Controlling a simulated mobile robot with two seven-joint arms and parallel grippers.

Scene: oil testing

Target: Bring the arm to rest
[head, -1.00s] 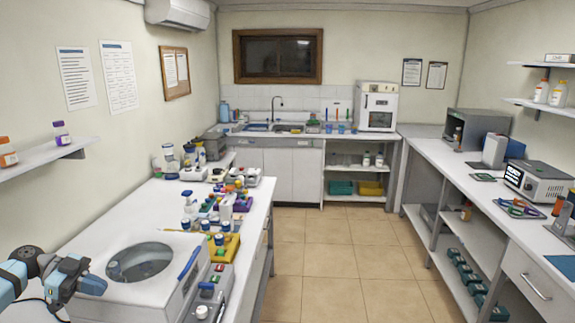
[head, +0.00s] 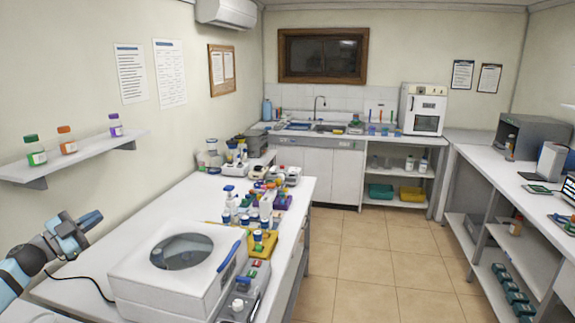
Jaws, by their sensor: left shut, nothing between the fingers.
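My left arm comes in at the lower left of the head view. My left gripper (head: 80,226) is shut and empty, raised in the air left of the white machine with the round window (head: 182,276). It is apart from the machine and from the bottles. The fingertips are small in the view. My right gripper is not in view.
A wall shelf with several capped bottles (head: 66,147) is above my left gripper. The white left bench (head: 185,200) carries bottles, a yellow rack (head: 266,243) and small devices. A right bench (head: 497,183) holds more equipment. The tiled floor (head: 385,260) between is clear.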

